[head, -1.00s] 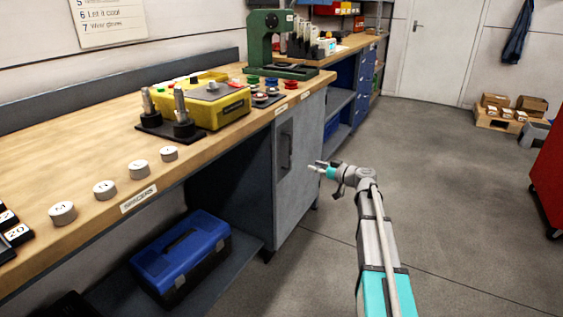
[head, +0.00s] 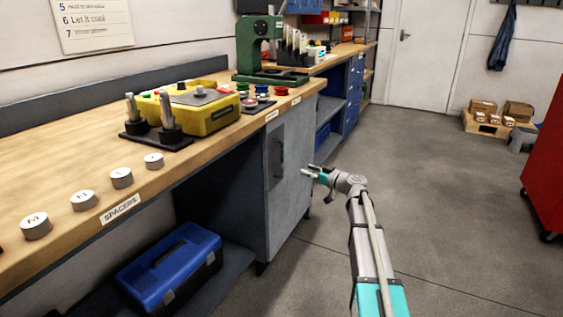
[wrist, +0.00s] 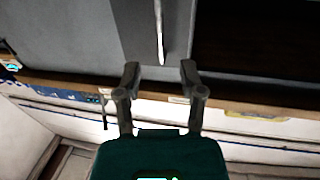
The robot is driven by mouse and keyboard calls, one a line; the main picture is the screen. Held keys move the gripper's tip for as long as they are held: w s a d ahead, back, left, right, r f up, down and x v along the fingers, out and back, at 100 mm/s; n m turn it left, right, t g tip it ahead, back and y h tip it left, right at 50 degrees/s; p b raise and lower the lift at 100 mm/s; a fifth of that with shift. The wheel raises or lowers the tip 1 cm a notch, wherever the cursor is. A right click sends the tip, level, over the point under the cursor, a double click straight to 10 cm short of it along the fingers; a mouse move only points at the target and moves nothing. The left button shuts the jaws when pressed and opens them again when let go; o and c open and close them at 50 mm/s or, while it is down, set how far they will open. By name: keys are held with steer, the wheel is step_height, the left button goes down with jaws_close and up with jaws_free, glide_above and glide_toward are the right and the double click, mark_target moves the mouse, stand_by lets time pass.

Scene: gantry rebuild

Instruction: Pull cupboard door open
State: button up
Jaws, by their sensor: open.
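The grey cupboard door (head: 291,190) is under the right end of the wooden workbench and looks shut. Its upright dark handle (head: 277,160) is on the door's left part. My gripper (head: 308,171) is to the right of the handle in the head view, in front of the door and apart from it. In the wrist view the open fingers (wrist: 160,72) point toward the door, and the handle (wrist: 160,30) shows as a thin pale bar just beyond the gap between them. Nothing is between the fingers.
The workbench (head: 60,145) carries spacers, a yellow box (head: 200,105) and a green press (head: 258,45). A blue toolbox (head: 170,265) sits on the low shelf left of the cupboard. A red cabinet (head: 548,150) stands at the right edge. The floor (head: 430,200) between is clear.

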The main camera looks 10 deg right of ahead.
glide_above(282, 175)
steer(key=shift+w, duration=0.2)
stand_by(0.4)
jaws_close()
steer(key=shift+d, duration=0.25)
steer(key=shift+a, duration=0.1)
steer(key=shift+s+a, duration=0.1)
